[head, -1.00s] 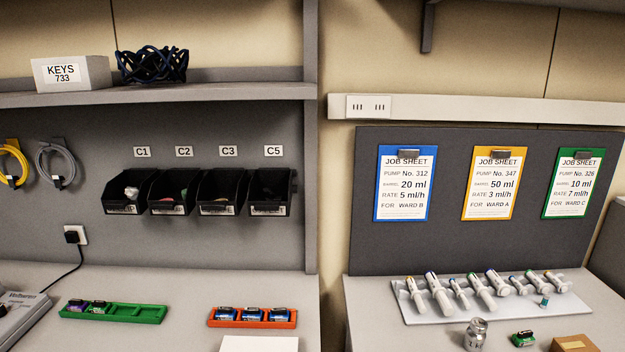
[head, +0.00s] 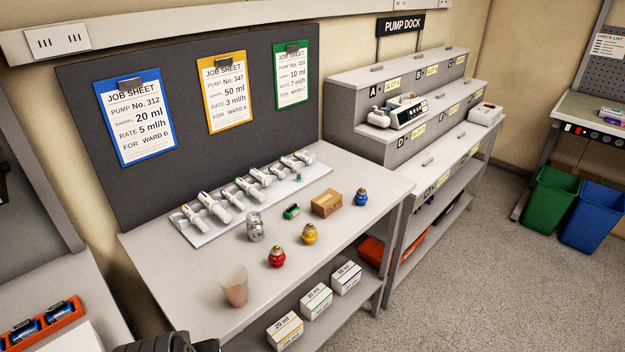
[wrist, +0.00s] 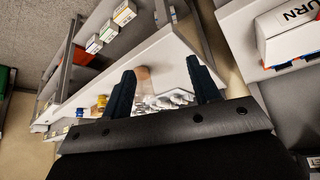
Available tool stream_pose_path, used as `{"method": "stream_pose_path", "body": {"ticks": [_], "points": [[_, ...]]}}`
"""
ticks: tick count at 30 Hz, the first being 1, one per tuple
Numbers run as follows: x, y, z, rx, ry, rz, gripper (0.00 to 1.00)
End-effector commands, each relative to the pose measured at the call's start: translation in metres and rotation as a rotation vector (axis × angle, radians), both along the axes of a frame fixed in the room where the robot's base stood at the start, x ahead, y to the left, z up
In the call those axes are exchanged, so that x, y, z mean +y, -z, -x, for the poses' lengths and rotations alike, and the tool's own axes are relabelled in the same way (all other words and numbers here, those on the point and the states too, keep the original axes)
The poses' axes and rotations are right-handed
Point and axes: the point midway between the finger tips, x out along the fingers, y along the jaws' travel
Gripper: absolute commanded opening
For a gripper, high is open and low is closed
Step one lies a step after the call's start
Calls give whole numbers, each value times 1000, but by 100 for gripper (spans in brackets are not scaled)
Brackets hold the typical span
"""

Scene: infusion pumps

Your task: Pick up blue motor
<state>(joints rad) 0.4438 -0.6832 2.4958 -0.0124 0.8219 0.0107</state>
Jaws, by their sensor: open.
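The blue motor (head: 361,197) is a small round blue piece with a metallic top. It stands near the right end of the white bench, right of a brown box. In the wrist view a small blue shape (wrist: 79,112), likely the same motor, lies far off to the left of the fingers. A yellow motor (head: 309,234) and a red motor (head: 277,257) stand nearer on the same bench. My gripper (wrist: 163,75) is open and empty, with two dark fingers well apart and away from the motor. In the head view only a dark part of my arm shows at the bottom edge.
Labelled cartons (head: 285,331) sit on the shelf below. The stepped pump dock (head: 350,100) stands behind right.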

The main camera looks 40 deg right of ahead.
Motion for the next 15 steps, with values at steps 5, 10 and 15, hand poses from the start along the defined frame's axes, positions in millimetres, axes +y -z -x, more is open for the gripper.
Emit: {"method": "stream_pose_path", "body": {"ticks": [5, 10, 15], "points": [[-7, -9, -7, 2, 17, -2, 56], [-37, -43, -36, 9, 90, -8, 56], [-84, -80, -73, 17, 187, -17, 56]]}}
